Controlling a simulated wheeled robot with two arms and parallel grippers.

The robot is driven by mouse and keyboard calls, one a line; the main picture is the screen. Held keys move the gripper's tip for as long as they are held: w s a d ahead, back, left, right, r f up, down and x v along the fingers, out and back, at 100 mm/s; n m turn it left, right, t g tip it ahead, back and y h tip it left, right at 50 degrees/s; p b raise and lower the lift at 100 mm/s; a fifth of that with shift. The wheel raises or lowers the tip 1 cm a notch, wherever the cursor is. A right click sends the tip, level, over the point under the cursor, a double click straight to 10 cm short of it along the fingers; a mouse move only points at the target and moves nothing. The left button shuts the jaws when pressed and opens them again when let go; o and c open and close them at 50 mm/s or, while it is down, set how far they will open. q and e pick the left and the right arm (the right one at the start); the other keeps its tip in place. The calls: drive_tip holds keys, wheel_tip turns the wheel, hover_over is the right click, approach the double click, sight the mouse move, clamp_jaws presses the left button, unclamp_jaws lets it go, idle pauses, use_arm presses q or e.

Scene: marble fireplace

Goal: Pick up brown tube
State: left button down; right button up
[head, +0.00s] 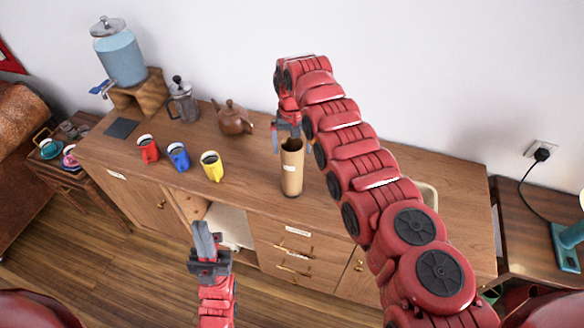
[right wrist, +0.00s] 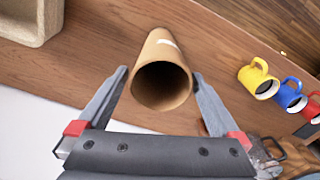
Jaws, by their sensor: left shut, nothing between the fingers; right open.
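The brown tube (head: 292,172) is an open-topped cardboard cylinder with a small white label, standing upright near the front edge of the wooden sideboard. My right gripper (head: 284,128) is above and just behind the tube's top in the head view. In the right wrist view, the tube (right wrist: 162,72) lies between the two spread fingers of my right gripper (right wrist: 162,92), with its dark opening facing the camera. A gap shows at the fingers, and the gripper is open. My left gripper (head: 206,243) is shut and empty, low in front of the sideboard.
On the sideboard (head: 255,205) stand red (head: 148,149), blue (head: 178,157) and yellow (head: 212,166) mugs, a brown teapot (head: 232,118), a French press (head: 183,100) and a water dispenser (head: 120,58). A pale tray (right wrist: 30,20) lies on the tube's other side. The wall is close behind.

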sight(292, 169)
wheel_tip(292, 169, down, 3)
drive_tip(key=shift+f, duration=0.1)
clamp_jaws()
idle(0.5)
